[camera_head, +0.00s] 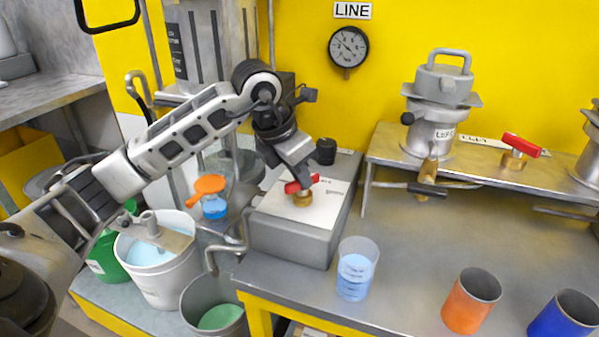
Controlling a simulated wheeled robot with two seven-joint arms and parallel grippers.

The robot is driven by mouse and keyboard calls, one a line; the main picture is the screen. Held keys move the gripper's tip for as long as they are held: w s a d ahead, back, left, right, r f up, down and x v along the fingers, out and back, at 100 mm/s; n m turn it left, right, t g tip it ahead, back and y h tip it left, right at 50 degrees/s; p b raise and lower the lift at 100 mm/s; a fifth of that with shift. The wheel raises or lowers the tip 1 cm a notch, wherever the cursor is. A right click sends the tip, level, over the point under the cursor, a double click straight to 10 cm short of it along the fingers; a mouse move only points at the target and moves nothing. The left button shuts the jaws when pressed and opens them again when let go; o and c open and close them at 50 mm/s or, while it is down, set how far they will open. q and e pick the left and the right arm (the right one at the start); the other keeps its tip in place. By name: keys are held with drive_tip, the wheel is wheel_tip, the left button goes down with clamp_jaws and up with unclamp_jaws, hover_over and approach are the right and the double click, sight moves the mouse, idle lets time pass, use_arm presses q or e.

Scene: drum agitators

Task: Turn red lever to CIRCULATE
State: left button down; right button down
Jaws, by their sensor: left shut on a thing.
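A red lever (303,184) sits on a brass valve body (303,200) on top of a grey box (300,232) with a white label plate. My left gripper (298,186) comes down from above and is shut on the red lever. The fingers hide part of the lever, and the small print on the plate is too small to read. Another red lever (521,145) on a brass valve stands on the raised shelf at the right, apart from my gripper. My right gripper is not in view.
A clear beaker (357,268) with blue liquid, an orange cup (471,301) and a blue cup (566,316) stand on the bench. Buckets (160,262) stand at the lower left under my left arm. A metal vessel (434,120) stands on the shelf (390,148).

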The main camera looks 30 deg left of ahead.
use_arm(q)
drive_tip(key=n+y, duration=0.1)
drive_tip(key=n, duration=0.3)
drive_tip(key=shift+d+y, duration=0.1)
drive_tip(key=shift+y, duration=0.2)
drive_tip(key=shift+n+y, duration=0.5)
drive_tip(key=shift+n, duration=0.9)
drive_tip(key=c, duration=1.5)
unclamp_jaws()
drive_tip(key=shift+o, duration=0.2)
drive_tip(key=shift+r, duration=0.15)
